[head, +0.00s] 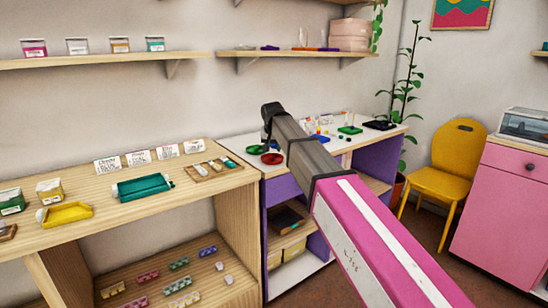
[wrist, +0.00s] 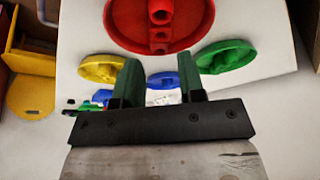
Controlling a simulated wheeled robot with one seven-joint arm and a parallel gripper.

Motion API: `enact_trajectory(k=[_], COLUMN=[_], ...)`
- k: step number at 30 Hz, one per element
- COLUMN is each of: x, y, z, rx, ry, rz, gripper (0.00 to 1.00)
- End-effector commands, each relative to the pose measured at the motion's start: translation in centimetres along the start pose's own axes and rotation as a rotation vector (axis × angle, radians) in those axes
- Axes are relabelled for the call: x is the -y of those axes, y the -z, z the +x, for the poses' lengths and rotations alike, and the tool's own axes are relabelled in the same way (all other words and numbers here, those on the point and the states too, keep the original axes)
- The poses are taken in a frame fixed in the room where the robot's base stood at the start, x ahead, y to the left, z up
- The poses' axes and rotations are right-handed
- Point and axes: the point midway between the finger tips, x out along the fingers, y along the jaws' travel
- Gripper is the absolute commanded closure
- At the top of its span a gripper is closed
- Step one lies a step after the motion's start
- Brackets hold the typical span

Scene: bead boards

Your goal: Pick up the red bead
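A round red dish (wrist: 125,22) lies on the white table top ahead of my fingers in the wrist view. Small red pieces (wrist: 160,14) stand in line at its middle; one looks like a bead with a hole, but red on red makes it hard to tell a bead from the dish's own parts. The red dish also shows in the head view (head: 272,158). My gripper (wrist: 159,66) has its two green fingers apart, with nothing seen held between them. In the head view my arm hides much of the table there.
A yellow dish (wrist: 102,68), a blue dish (wrist: 163,79) and a green dish (wrist: 226,56) lie around the red one. A wooden shelf unit (head: 100,192) with trays and cards stands left. A yellow chair (head: 447,180) stands right.

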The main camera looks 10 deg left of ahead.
Motion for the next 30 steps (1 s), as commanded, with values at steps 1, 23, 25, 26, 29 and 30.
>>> enact_trajectory(k=[1,23,25,26,29,30], x=[0.0,0.0,0.1,0.1,0.1,0.1], y=[-0.1,-0.3,-0.4,-0.4,-0.3,-0.3], z=[0.8,3.5,3.5,3.5,3.4,3.3], rx=[0.002,0.006,0.007,0.007,0.008,0.008], ry=[-0.001,0.002,0.002,0.002,0.003,0.003], rz=[0.000,0.001,0.001,0.001,0.001,0.001], gripper=[0.64,1.00,1.00,1.00,1.00,1.00])
